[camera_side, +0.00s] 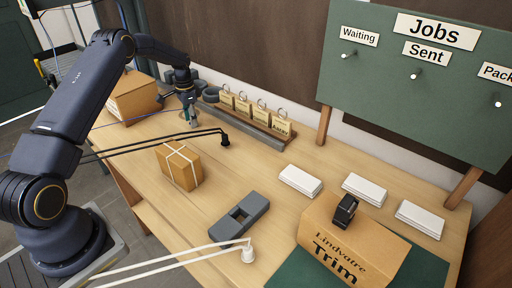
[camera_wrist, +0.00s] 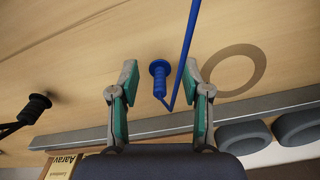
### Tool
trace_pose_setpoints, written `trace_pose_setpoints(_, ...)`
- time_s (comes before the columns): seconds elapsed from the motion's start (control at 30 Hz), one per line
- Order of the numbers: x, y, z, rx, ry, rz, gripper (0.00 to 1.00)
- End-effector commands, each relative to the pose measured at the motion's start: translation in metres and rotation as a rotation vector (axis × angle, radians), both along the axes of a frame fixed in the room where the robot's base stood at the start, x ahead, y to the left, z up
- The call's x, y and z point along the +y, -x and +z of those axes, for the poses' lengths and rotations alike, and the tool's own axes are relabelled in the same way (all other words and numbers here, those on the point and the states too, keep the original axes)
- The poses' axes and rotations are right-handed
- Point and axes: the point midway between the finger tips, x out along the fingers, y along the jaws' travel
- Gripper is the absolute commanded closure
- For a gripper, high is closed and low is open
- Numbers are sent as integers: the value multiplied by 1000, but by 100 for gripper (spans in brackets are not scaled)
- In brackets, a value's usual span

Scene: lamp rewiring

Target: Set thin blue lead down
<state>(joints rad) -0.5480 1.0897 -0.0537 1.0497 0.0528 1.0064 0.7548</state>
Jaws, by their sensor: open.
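The thin blue lead (camera_wrist: 186,50) has a ribbed blue plug (camera_wrist: 159,78), which in the wrist view lies between the fingers of my gripper (camera_wrist: 160,92). There is a gap on both sides of the plug, so the fingers are open and not touching it. The lead bends below the plug and runs up and out of the top of the view. In the side view my gripper (camera_side: 190,118) is low over the far left of the table, and the lead (camera_side: 140,117) runs left from it as a thin line. The plug is too small to make out there.
A grey rail (camera_wrist: 240,111) and dark rings (camera_wrist: 243,136) lie close by. A black lead's plug (camera_side: 225,140) is to the right. Cartons (camera_side: 134,97) (camera_side: 180,167), tags (camera_side: 261,113), a grey block (camera_side: 239,214) and a white lead (camera_side: 248,252) are also on the table.

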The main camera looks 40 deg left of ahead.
Motion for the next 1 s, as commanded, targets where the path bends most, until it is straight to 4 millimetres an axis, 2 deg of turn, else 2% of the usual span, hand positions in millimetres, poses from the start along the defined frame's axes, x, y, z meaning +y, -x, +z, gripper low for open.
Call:
trace_pose_setpoints(0.4,1,-1,89,-4,-2,0,52)
trace_pose_setpoints(0.67,-5,0,122,-7,-4,1,52)
trace_pose_setpoints(0.77,-25,1,151,-32,-19,7,52)
trace_pose_setpoints(0.87,-64,11,196,-77,-43,25,52)
trace_pose_setpoints(0.9,-82,20,216,-101,-52,36,52)
trace_pose_setpoints(1.0,-130,51,259,-163,-67,68,52)
